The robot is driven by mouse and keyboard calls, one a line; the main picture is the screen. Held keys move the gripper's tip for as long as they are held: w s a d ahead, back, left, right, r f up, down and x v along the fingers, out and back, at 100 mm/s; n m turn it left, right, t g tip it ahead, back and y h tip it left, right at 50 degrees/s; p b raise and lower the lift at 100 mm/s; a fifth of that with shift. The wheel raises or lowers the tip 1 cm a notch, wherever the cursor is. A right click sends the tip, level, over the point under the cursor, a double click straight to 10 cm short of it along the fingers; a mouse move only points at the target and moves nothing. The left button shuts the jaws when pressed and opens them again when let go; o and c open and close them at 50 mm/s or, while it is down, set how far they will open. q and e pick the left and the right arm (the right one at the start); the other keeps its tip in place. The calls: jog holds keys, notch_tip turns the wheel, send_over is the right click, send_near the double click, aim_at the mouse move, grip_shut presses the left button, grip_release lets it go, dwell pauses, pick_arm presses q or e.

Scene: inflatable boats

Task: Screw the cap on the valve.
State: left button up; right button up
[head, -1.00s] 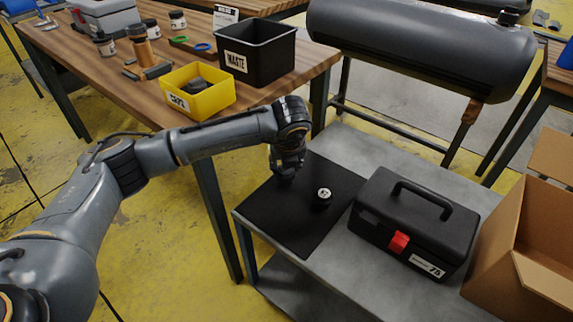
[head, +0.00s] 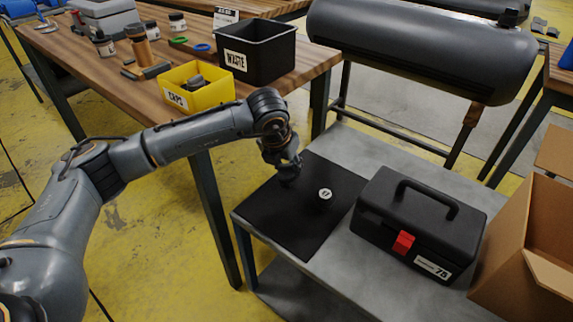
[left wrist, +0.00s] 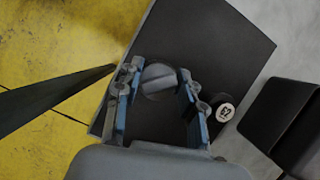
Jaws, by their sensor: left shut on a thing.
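My left gripper (head: 289,178) is low over the black mat on the grey cart, to the left of a small black round piece (head: 325,194) with a white label. In the left wrist view the left gripper's blue-edged fingers (left wrist: 159,88) stand on either side of a dark round cap (left wrist: 158,76) with a raised bar, and are shut on it. Whether the cap touches the mat is unclear. The labelled piece (left wrist: 225,112) lies just outside the right finger. A black valve fitting (head: 508,16) sits on top of the dark grey tube (head: 425,45). My right gripper is not seen.
A black toolbox (head: 420,225) stands right of the mat (head: 275,225), with an open cardboard box (head: 505,250) beyond. On the wooden table are a yellow caps bin (head: 205,100) and a black waste bin (head: 232,65). The cart's far part is clear.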

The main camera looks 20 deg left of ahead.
pick_arm(q)
jog(key=shift+s+d+r+m+h, duration=0.25)
jog(key=shift+s+m+h, duration=0.1)
jog(key=shift+m, duration=0.35)
jog(key=m+h+b, duration=0.1)
jog(key=m, duration=0.1)
jog(key=shift+m, duration=0.3)
jog(key=shift+r+m+g, duration=0.1)
jog(key=shift+m+g, duration=0.2)
jog(key=shift+m, duration=0.2)
jog(key=shift+w+a, duration=0.1)
jog(key=shift+w+a+f+m+h, duration=0.15)
jog(key=shift+m+h, duration=0.1)
jog(key=shift+m, duration=0.25)
jog(key=shift+w+a+f+m+h, duration=0.1)
jog(key=shift+m+h, duration=0.1)
jog(key=shift+m, duration=0.3)
jog(key=shift+w+f+m+g+h, duration=0.15)
jog(key=shift+m+g+h, duration=0.15)
jog(key=shift+m+g, duration=0.5)
jog(key=shift+m, duration=1.1)
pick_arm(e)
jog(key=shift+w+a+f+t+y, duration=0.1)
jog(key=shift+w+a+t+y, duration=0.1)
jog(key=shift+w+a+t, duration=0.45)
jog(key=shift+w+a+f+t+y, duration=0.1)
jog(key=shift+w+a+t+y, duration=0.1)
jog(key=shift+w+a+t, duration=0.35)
